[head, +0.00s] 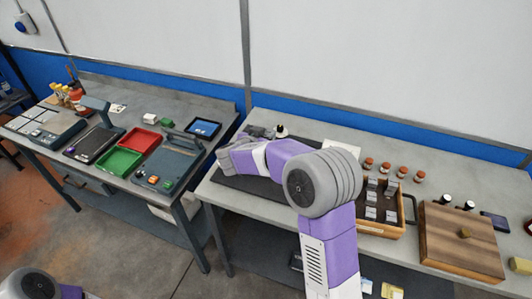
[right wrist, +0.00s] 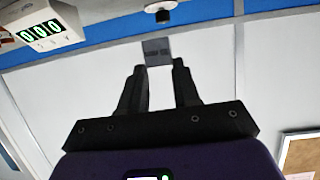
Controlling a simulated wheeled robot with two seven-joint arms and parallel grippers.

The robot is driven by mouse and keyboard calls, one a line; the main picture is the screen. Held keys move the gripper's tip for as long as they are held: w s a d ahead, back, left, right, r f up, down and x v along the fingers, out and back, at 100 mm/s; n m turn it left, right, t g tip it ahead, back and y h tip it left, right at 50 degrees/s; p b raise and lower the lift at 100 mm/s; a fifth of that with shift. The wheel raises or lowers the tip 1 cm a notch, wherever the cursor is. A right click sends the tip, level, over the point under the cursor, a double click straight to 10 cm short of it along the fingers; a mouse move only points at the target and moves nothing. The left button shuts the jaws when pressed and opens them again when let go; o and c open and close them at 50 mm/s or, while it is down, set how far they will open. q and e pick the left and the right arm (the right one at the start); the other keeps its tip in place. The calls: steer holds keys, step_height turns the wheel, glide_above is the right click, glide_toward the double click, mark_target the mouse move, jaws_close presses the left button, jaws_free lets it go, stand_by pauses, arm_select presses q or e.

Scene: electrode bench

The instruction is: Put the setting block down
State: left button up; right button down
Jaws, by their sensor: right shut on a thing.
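My right arm reaches left across the right bench. Its gripper (head: 224,158) is low over the left part of a dark mat (head: 262,189), and its fingers are hard to make out there. In the right wrist view, the gripper (right wrist: 157,68) is shut on a small dark grey block, the setting block (right wrist: 156,50), held upright between the fingertips. I cannot tell whether the block touches the mat. Only a part of my left arm shows at the lower left of the head view; its gripper is out of frame.
A device with a green-digit display (right wrist: 45,30) is near the gripper. Behind the mat stands a small black-and-white item (head: 281,131). To the right are a wooden rack (head: 384,229), red-capped jars (head: 385,167) and a wooden board (head: 460,238). The left bench holds red (head: 139,140) and green (head: 118,160) trays.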

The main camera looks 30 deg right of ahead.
step_height(320, 180, down, 6)
steer(key=shift+r+b, duration=0.1)
steer(key=shift+b, duration=1)
steer(key=shift+r, duration=0.1)
steer(key=c, duration=1.3)
jaws_free()
steer(key=shift+f, duration=0.25)
steer(key=o, duration=0.5)
steer(key=shift+r, duration=0.25)
steer(key=p+v, duration=0.3)
steer(key=v, duration=0.9)
